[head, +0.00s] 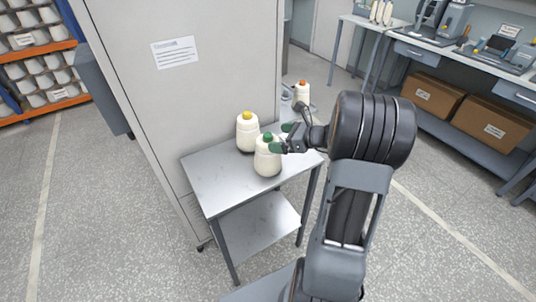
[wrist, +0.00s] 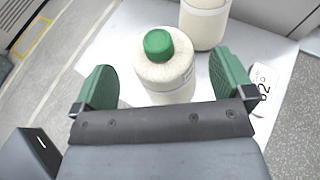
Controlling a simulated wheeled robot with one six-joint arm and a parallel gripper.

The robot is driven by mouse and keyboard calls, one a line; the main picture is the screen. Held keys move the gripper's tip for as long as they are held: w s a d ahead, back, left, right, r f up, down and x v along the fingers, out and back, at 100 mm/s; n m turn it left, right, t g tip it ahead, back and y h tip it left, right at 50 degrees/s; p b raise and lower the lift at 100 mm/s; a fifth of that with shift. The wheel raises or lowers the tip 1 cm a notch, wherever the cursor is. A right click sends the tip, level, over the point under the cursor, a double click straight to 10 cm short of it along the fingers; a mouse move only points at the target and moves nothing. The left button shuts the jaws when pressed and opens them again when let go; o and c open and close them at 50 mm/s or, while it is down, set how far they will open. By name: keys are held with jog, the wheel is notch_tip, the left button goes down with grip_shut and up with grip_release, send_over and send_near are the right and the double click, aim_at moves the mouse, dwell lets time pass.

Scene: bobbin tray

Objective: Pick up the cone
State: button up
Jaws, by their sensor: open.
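A white cone with a green top (head: 267,158) stands upright on a small metal table (head: 208,186). In the wrist view the green-topped cone (wrist: 165,68) stands between the two green fingers of my gripper (wrist: 163,88), with a gap on each side. My gripper (head: 281,138) is open and reaches in from the right in the head view. A second white cone with a yellow top (head: 246,132) stands just behind.
A tall grey cabinet (head: 190,90) stands right behind the table. The table has a lower shelf (head: 258,225) that looks empty. A workbench (head: 470,60) with machines and cardboard boxes (head: 440,96) is at the back right. The table's front left is clear.

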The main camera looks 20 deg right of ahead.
aim_at(268, 134)
jog(key=shift+f+p+x, duration=0.15)
jog(key=shift+p+x, duration=0.1)
jog(key=shift+x, duration=1.1)
jog(key=shift+f+p+x, duration=0.1)
jog(key=shift+p+x, duration=0.15)
jog(key=shift+x, duration=1.05)
jog(key=shift+s, duration=0.1)
jog(key=shift+c, duration=0.5)
jog(key=c, duration=1.1)
jog(key=shift+c, duration=0.2)
jog(key=shift+r, duration=0.15)
jog(key=shift+r, duration=0.5)
jog(key=s+d+r+b, duration=0.1)
jog(key=s+d+r, duration=0.6)
jog(key=d+r, duration=0.4)
jog(key=shift+s+d+r, duration=0.35)
jog(key=shift+r, duration=0.05)
